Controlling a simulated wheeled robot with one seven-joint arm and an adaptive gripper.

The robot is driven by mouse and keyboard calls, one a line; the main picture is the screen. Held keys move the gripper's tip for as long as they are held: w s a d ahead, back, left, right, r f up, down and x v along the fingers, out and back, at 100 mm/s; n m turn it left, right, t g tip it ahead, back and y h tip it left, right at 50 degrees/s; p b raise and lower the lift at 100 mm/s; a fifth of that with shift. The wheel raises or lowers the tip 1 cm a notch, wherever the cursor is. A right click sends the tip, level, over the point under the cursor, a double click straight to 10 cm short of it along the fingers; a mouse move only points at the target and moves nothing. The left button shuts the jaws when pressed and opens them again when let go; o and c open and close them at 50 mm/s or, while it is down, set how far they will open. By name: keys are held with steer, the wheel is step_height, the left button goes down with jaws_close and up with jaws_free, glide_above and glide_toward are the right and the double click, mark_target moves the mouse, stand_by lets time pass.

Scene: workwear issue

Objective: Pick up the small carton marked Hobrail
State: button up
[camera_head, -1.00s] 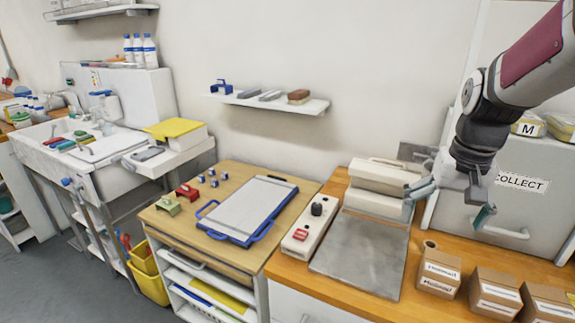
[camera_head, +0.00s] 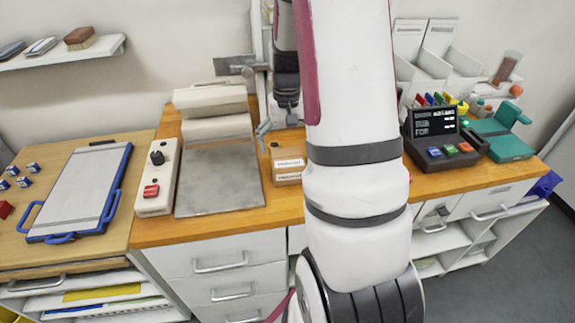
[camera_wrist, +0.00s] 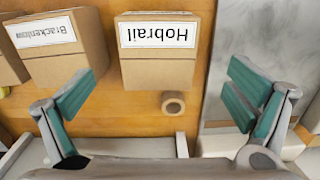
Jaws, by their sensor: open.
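The small brown carton marked Hobrail (camera_wrist: 160,70) stands at the top middle of the wrist view, its white label upside down. In the head view it (camera_head: 288,168) is just right of the grey plate, partly hidden by my arm. My gripper (camera_wrist: 168,88) is open and empty, its green-padded fingers spread wide. The carton appears beyond and between the fingertips in the wrist view, with no contact visible. In the head view my gripper (camera_head: 277,125) shows behind the carton's top, beside my arm.
Another labelled carton (camera_wrist: 62,50) stands close left of Hobrail. A small brown roll (camera_wrist: 173,103) lies beside Hobrail. The grey plate (camera_head: 218,185) is clear. A control box (camera_head: 157,185) stands left of it, a dark terminal (camera_head: 440,138) right of my arm.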

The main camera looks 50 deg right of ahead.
mark_target(288, 157)
steer(key=shift+s+f+p, duration=0.1)
steer(key=shift+f+p, duration=0.4)
steer(key=shift+f, duration=2.35)
steer(key=shift+d, duration=0.1)
steer(key=c, duration=1.4)
